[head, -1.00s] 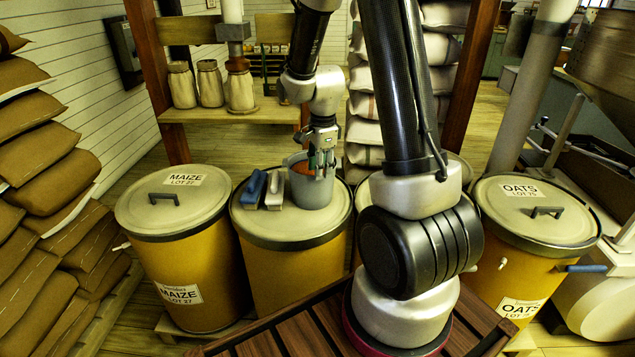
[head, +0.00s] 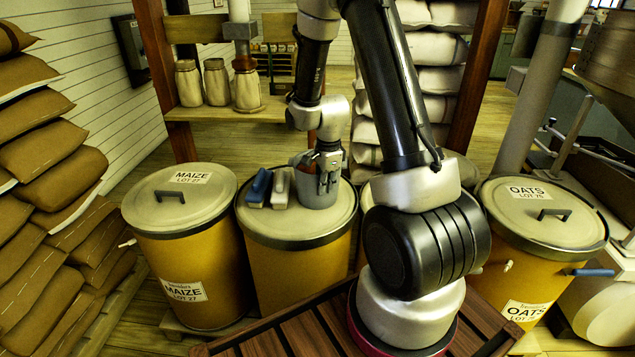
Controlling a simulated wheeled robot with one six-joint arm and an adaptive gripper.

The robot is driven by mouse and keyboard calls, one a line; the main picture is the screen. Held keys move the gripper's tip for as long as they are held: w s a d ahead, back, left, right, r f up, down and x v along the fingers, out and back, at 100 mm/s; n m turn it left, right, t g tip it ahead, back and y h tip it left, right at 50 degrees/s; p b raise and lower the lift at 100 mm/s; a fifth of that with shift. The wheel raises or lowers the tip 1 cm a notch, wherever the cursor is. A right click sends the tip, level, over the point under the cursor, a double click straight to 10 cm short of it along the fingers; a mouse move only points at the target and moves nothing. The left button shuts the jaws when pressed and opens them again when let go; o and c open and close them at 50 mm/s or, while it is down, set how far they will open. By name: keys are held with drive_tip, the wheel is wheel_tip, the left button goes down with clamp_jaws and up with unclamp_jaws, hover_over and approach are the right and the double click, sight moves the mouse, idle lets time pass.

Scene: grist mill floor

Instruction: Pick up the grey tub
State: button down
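The grey tub (head: 313,198) stands upright on the lid of the second drum from the left, near the lid's back right edge. A bit of reddish-brown shows at its top, but most of its rim and opening is hidden behind my gripper. My gripper (head: 328,188) is in the head view, pointing down at the right front part of the tub, with its fingers overlapping the tub's rim and wall. The fingers are small and dark here, so I cannot tell whether they are open or closed on the tub.
A blue block-like item (head: 259,188) and a pale one (head: 279,187) lie on the same lid (head: 280,225), just left of the tub. A maize drum (head: 180,195) stands left, an oats drum (head: 545,215) right. A shelf with jars (head: 216,82) is behind.

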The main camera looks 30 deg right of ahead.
drive_tip(key=shift+r, duration=0.15)
wheel_tip(320, 180, up, 10)
idle(0.7)
idle(2.0)
